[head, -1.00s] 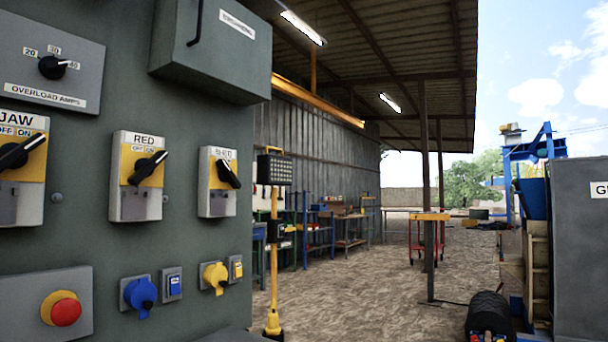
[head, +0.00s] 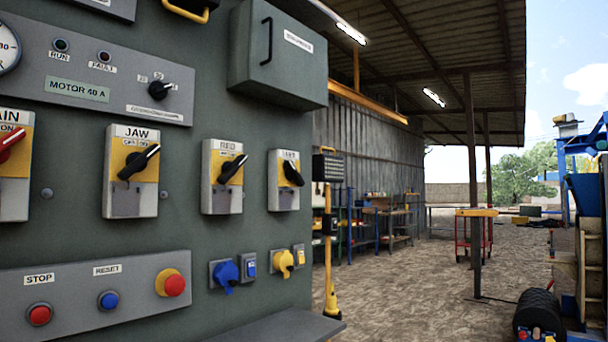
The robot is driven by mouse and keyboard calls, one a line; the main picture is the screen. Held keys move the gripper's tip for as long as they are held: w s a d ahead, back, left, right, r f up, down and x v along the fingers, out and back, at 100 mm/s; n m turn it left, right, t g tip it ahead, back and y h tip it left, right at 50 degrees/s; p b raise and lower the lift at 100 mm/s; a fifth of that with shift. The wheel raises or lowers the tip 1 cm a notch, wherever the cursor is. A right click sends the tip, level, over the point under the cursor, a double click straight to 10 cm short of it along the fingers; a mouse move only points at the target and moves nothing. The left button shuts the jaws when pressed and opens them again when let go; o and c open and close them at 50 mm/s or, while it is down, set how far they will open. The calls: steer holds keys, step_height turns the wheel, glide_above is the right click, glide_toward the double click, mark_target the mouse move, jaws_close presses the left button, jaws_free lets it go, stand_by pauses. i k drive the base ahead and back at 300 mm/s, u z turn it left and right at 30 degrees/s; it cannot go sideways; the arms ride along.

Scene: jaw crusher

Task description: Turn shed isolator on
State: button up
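The shed isolator (head: 284,200) is the rightmost of the row of rotary switches on the grey-green panel. It is a small grey box with a yellow face and a black handle. Its label is too small to read clearly now, but its handle (head: 293,174) slants from upper left down to the right. The handles of the red isolator (head: 222,197) and jaw isolator (head: 131,187) beside it slant up to the right. My gripper is not in view, and nothing touches the shed isolator.
A grey box (head: 279,75) juts out above the isolators. Below them are a blue socket (head: 224,272), a yellow socket (head: 284,261) and a ledge (head: 290,327). A red emergency button (head: 174,285) is lower left. Open gravel floor (head: 410,290) lies to the right.

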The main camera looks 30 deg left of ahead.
mark_target(291, 174)
steer(key=u, duration=0.2)
steer(key=i, duration=1.4)
steer(key=u, duration=0.55)
